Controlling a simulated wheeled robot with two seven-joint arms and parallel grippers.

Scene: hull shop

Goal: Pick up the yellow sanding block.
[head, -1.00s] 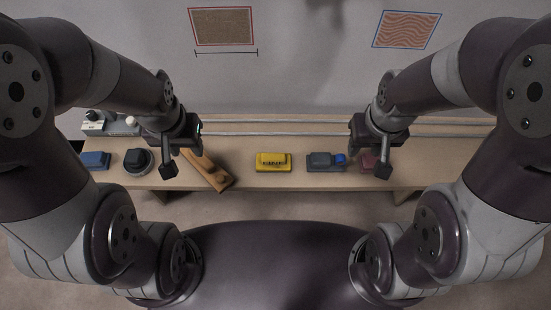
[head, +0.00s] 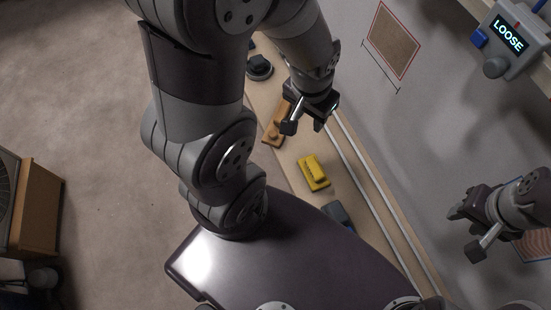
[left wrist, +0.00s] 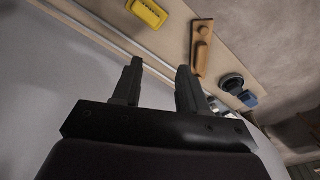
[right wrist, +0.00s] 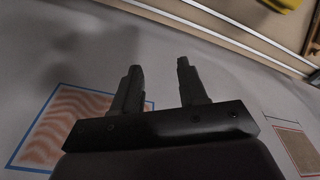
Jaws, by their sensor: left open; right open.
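The yellow sanding block (head: 313,173) lies on the workbench (head: 292,163) in the head view, with dark marking on its side. It also shows at the top of the left wrist view (left wrist: 148,12), and a yellow corner shows at the top right of the right wrist view (right wrist: 284,4). My left gripper (head: 304,126) is open and empty, above the bench on the side of the wooden tool, apart from the block. My right gripper (head: 470,232) is open and empty in front of the wall, well away from the block.
A brown wooden tool (head: 277,124) lies beside the block, and a dark grey block (head: 337,213) on its other side. A dark round tool (head: 259,68) sits farther along. Rails run along the bench by the wall. A wall display (head: 508,38) reads LOOSE. A wooden cabinet (head: 36,207) stands at left.

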